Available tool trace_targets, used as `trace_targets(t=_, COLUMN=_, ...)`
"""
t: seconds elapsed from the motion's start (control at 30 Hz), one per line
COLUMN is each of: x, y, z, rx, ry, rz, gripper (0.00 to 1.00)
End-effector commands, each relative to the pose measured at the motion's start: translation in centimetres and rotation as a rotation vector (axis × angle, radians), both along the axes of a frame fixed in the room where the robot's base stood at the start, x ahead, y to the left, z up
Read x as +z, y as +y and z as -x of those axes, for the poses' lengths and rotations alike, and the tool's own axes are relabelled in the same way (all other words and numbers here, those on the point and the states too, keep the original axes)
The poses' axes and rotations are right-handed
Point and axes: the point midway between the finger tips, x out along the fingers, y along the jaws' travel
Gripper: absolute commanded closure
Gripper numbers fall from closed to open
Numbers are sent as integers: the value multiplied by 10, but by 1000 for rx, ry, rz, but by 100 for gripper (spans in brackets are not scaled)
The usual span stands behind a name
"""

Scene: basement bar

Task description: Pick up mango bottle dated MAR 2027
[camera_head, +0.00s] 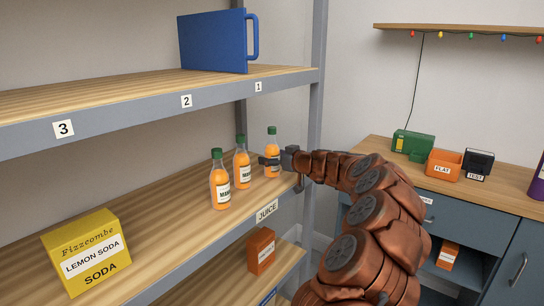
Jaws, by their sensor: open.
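Three orange bottles with green caps and white labels stand upright in a slanting row on the middle shelf (155,222). They are the left bottle (219,180), the middle bottle (241,164) and the right bottle (272,145). Their labels are too small for me to read any date. My gripper (268,160) is open at the right bottle, reaching in from the right, and covers part of that bottle's label. I cannot tell whether the fingers touch the bottle or stand around it. The middle bottle is close to the left of the fingertips.
A yellow lemon soda box (86,252) stands at the shelf's left. A "JUICE" tag (267,211) marks the shelf edge. A blue jug (213,41) is on the upper shelf, and an orange box (261,251) is below. A grey upright post (316,90) stands near my arm.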

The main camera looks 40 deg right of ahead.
Motion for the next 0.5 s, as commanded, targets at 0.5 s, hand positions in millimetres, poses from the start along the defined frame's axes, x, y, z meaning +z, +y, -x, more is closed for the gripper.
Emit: trace_targets(t=0.5, x=-2, y=0, z=-6, rx=0, ry=0, rz=-1, gripper=28)
